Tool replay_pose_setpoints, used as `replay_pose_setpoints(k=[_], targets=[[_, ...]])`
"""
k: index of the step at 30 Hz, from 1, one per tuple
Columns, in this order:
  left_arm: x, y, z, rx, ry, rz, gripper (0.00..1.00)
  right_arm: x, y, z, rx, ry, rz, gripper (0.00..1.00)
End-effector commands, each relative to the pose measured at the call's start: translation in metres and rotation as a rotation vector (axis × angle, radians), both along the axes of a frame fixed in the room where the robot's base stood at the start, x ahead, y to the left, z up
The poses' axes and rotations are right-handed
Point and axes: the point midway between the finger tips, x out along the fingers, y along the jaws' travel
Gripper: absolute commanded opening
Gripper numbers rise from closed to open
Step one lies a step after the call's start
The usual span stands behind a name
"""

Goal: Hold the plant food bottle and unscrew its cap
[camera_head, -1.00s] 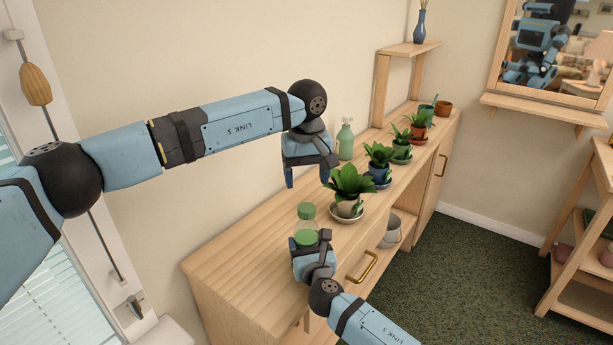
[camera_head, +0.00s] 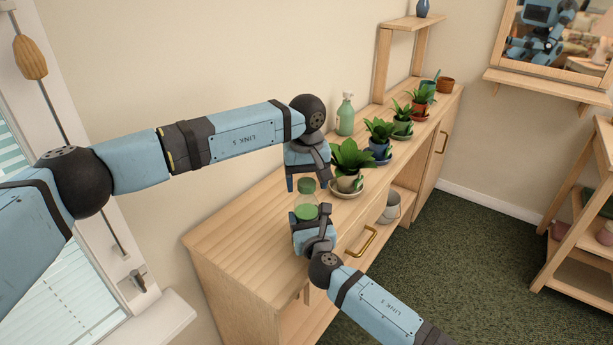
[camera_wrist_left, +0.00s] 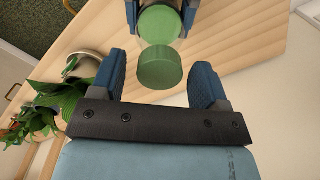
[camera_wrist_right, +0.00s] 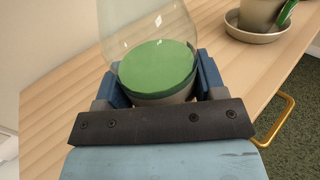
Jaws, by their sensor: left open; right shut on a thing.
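The plant food bottle (camera_head: 306,200) is clear with green liquid inside and a green cap (camera_head: 308,185) on top. It stands upright at the front part of the wooden cabinet top. My right gripper (camera_head: 306,222) is shut around its lower part; the right wrist view shows the bottle (camera_wrist_right: 155,70) between both fingers.
Potted plants on saucers stand in a row along the cabinet top (camera_head: 235,233), the nearest plant (camera_head: 350,165) close to my left gripper. A green spray bottle (camera_head: 345,115) stands by the wall. The cabinet top's left end is clear.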

Motion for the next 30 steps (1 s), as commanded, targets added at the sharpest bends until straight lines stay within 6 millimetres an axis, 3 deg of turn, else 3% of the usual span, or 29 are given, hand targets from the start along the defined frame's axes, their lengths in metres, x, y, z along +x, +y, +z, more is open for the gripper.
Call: replay_pose_setpoints(k=[2,6,9,20,30], targets=[[0.0,-0.0001,0.0001,0.0,0.0,0.0,0.69,0.0,-0.0001,-0.0002,0.0,0.0,0.0,0.0],[0.0,-0.0001,0.0003,0.0,0.0,0.0,0.36,0.0,-0.0001,-0.0002,0.0,0.0,0.0,0.0],[0.0001,-0.0001,0.0004,0.0,0.0,0.0,0.18,0.0,-0.0001,-0.0002,0.0,0.0,0.0,0.0],[0.0001,0.0,0.0006,0.0,-0.001,0.076,0.16,0.0,-0.0001,-0.0002,0.0,0.0,0.0,0.0],[0.0002,0.0003,0.0013,0.0,-0.001,0.785,0.16,0.0,-0.0002,-0.0002,0.0,0.0,0.0,0.0]])
